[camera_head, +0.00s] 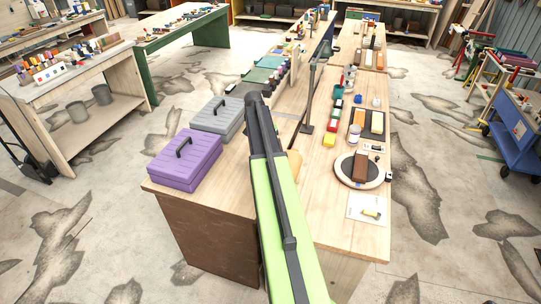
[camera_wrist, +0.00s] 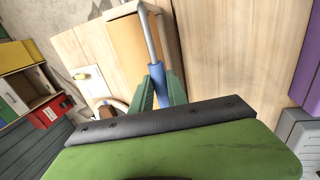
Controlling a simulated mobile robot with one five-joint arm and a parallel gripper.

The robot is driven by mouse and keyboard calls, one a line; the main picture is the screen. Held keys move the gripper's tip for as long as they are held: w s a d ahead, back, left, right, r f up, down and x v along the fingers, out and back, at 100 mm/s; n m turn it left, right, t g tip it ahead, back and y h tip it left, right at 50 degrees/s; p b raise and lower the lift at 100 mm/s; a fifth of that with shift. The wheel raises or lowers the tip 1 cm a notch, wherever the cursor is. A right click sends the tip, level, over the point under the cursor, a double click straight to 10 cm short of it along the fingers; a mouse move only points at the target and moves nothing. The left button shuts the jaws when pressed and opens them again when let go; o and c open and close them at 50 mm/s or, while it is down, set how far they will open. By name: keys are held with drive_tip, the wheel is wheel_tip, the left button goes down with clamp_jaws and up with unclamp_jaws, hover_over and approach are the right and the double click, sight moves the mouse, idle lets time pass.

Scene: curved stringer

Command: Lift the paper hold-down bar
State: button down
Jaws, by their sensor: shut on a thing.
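In the wrist view, my gripper (camera_wrist: 161,82) has two dark green fingers shut on a blue grip (camera_wrist: 157,72). The blue grip sits on the end of a grey metal bar (camera_wrist: 150,35), which looks like the paper hold-down bar. The bar runs from the grip to the top edge of the view, over an orange-tan surface (camera_wrist: 127,45) in a pale wooden frame. I cannot tell whether the bar touches that surface. In the head view, my green and black arm hides my gripper and the bar. Only a small tan part (camera_head: 294,162) shows beside the arm.
The wooden bench (camera_head: 352,235) carries a purple case (camera_head: 185,160) and a grey case (camera_head: 217,117) at left. At right are a round disc with a brown block (camera_head: 360,167), a white sheet (camera_head: 367,208), and several bottles and blocks. A dark lamp-like stand (camera_head: 308,100) rises behind.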

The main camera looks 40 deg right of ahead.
drive_tip(key=shift+w+a, duration=0.2)
drive_tip(key=shift+w, duration=0.25)
drive_tip(key=c, duration=1.7)
unclamp_jaws()
drive_tip(key=o, duration=0.4)
drive_tip(key=shift+w+a+f, duration=0.1)
drive_tip(key=shift+w+f, duration=0.1)
drive_tip(key=shift+w, duration=0.05)
drive_tip(key=shift+s, duration=0.15)
drive_tip(key=shift+s, duration=0.1)
drive_tip(key=p+v, duration=1.1)
drive_tip(key=v, duration=0.1)
drive_tip(key=shift+p, duration=0.35)
